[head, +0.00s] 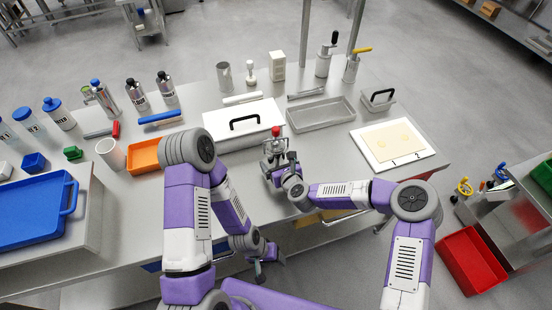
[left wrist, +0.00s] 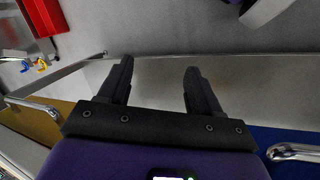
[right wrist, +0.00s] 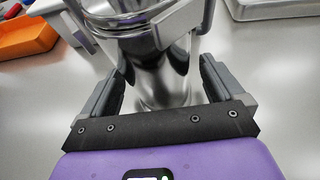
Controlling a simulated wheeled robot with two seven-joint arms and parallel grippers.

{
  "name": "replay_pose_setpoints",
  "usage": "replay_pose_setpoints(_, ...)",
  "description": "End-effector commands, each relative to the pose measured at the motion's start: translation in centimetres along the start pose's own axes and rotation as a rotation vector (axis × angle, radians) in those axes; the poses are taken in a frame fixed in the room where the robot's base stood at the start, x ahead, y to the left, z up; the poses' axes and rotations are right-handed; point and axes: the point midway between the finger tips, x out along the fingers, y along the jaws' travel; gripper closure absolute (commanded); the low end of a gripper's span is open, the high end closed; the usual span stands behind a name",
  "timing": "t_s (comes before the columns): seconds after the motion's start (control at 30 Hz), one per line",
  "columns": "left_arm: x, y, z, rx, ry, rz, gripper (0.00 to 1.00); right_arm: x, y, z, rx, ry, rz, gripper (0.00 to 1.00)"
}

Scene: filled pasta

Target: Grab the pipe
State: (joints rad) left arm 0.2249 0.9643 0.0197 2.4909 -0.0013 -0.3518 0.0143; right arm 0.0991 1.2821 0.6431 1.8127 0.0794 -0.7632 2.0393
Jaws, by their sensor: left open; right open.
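My right gripper (head: 275,166) is at the table's middle, by a shiny metal device (head: 275,148) with a red knob on top. In the right wrist view, my open right fingers (right wrist: 165,85) stand on either side of the device's rounded steel body (right wrist: 160,80); I cannot tell whether they touch it. No thing is clearly a pipe; this steel body may be it. My left gripper (head: 262,264) hangs low by the table's front edge. The left wrist view shows it open and empty (left wrist: 158,75).
A white box with a black handle (head: 243,126) stands behind the device. A grey tray (head: 320,113), a white board with dough (head: 392,147) and an orange tray (head: 146,157) lie around. Bottles stand at the back left. A red bin (head: 472,262) is at the right.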

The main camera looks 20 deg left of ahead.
Motion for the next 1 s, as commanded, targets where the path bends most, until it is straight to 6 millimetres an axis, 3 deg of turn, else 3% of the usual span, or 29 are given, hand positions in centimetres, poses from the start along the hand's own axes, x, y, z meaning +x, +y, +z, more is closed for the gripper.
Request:
replay_pose_setpoints(0.13,0.18,-0.07,-0.02,0.000,0.000,0.000,0.36,1.18,0.05,-0.01,0.000,0.000,0.001,0.05)
replay_pose_setpoints(0.4,0.16,-0.05,-0.03,0.000,0.000,0.000,0.36,1.29,0.02,0.03,0.000,0.000,0.000,0.07)
replay_pose_setpoints(0.87,0.16,-0.05,-0.02,0.000,0.000,0.000,0.36,1.27,0.01,0.03,0.000,0.000,0.000,0.77)
replay_pose_setpoints(1.0,0.16,-0.05,-0.02,0.000,0.000,0.000,0.36,1.27,0.01,0.21,-0.001,-0.004,0.000,0.80)
